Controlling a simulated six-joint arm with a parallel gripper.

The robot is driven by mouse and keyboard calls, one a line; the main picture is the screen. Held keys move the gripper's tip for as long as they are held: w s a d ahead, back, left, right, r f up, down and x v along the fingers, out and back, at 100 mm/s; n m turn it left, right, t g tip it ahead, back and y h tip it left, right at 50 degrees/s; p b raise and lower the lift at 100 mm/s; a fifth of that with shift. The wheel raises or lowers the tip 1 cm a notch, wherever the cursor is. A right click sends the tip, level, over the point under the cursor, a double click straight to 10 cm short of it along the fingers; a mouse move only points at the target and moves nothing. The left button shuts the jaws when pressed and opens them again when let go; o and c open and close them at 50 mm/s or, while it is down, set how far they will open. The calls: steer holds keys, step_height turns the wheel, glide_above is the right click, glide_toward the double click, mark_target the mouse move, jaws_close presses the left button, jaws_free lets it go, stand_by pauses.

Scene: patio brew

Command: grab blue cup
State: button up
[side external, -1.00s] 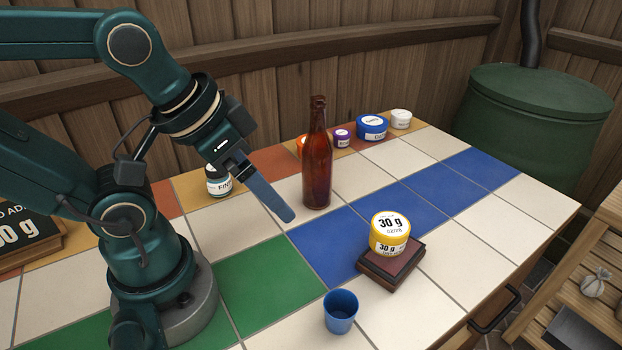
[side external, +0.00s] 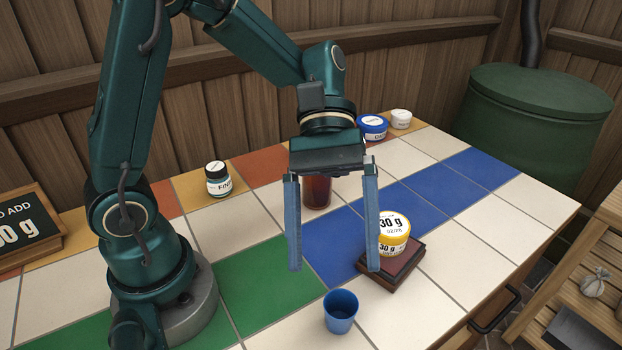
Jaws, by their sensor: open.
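The blue cup (side external: 340,312) stands upright on a white tile near the front edge of the tiled table. Its open top faces up. My gripper (side external: 334,270) points down with its two blue fingers spread wide and nothing between them. It is above and behind the cup in the picture, apart from it. The right finger partly overlaps the left side of a yellow jar (side external: 393,238).
The yellow jar sits on a dark wooden block (side external: 393,270) right of the cup. Several jars, including a black one (side external: 217,179) and a blue one (side external: 372,128), line the back.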

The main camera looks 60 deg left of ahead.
mark_target(341, 324)
steer(key=f+n+g+h, duration=0.1)
steer(key=f, duration=0.1)
steer(key=w+f+n+h, duration=0.1)
steer(key=f, duration=0.1)
steer(key=d+f+n+g+h, duration=0.1)
steer(key=f, duration=0.2)
steer(key=shift+w+f+g, duration=0.1)
steer(key=shift+w+g, duration=0.15)
steer(key=shift+g, duration=0.05)
steer(key=shift+f, duration=1.85)
step_height(341, 324, down, 2)
steer(key=shift+f, duration=0.1)
steer(key=shift+x, duration=1.1)
steer(key=shift+s+d+f, duration=0.2)
steer(key=shift+d+f, duration=0.1)
steer(key=c, duration=1.4)
steer(key=shift+r, duration=0.15)
